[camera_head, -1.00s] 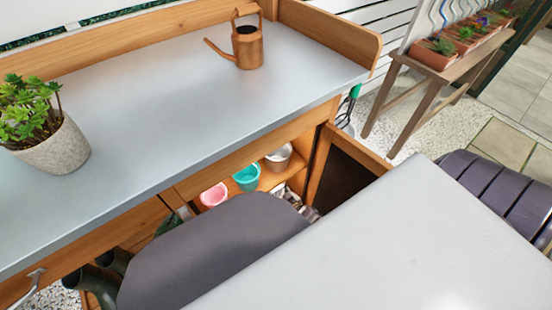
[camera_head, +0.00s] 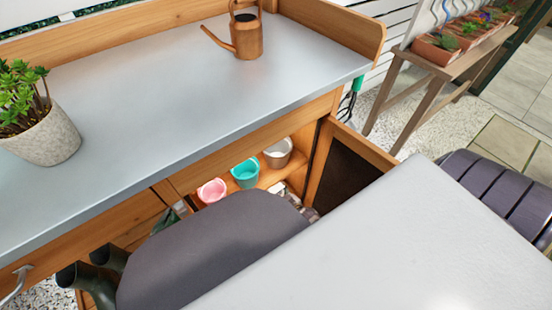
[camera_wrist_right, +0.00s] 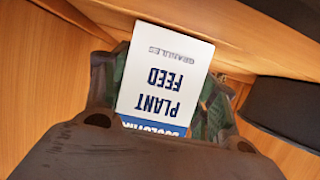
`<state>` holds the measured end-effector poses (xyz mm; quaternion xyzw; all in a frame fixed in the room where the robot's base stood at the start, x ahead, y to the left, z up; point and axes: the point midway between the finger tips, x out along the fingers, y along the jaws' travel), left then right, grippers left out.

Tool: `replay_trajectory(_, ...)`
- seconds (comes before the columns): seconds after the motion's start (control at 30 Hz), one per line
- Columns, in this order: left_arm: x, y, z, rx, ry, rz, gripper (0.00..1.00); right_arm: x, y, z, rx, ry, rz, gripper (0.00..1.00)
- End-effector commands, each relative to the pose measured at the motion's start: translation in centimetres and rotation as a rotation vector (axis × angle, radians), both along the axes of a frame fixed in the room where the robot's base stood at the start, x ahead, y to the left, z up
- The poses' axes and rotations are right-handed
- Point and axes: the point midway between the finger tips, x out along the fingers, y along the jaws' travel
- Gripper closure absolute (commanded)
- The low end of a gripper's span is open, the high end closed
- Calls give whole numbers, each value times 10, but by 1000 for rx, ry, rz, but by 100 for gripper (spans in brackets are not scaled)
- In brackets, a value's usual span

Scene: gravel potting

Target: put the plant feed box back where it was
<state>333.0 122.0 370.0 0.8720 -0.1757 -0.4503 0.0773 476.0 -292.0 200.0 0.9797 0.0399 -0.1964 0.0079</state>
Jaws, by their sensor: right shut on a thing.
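The plant feed box (camera_wrist_right: 168,72) is a white carton with dark blue lettering and a blue band, upside down in the right wrist view. My right gripper (camera_wrist_right: 168,132) is shut on it, and the box stands out from between the fingers. It is inside a wooden cabinet space, with a wooden wall (camera_wrist_right: 35,80) to the left. I cannot tell whether the box touches a shelf. In the head view the box and right gripper are hidden behind my own dark and pale parts. My left gripper is not in view.
The open cabinet holds pink (camera_head: 212,191), teal (camera_head: 246,173) and metal pots (camera_head: 278,154). Its door (camera_head: 345,170) stands open. A copper watering can (camera_head: 247,38) and potted plant (camera_head: 45,135) stand on the bench.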

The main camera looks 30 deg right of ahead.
Motion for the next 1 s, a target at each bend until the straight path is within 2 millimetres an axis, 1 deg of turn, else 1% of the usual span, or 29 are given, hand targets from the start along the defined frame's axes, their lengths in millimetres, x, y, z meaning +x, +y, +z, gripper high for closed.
replay_trajectory(0.23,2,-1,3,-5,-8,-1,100,0,0,-3,0,-1,0,71)
replay_trajectory(0.27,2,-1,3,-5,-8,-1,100,0,0,-3,0,0,0,39)
replay_trajectory(0.4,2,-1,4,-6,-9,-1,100,0,0,-2,0,0,0,21)
replay_trajectory(0.77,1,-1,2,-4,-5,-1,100,0,0,-2,0,0,0,20)
replay_trajectory(0.93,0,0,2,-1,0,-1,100,0,0,1,0,0,0,20)
replay_trajectory(1.0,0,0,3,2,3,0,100,-3,0,2,0,1,0,20)
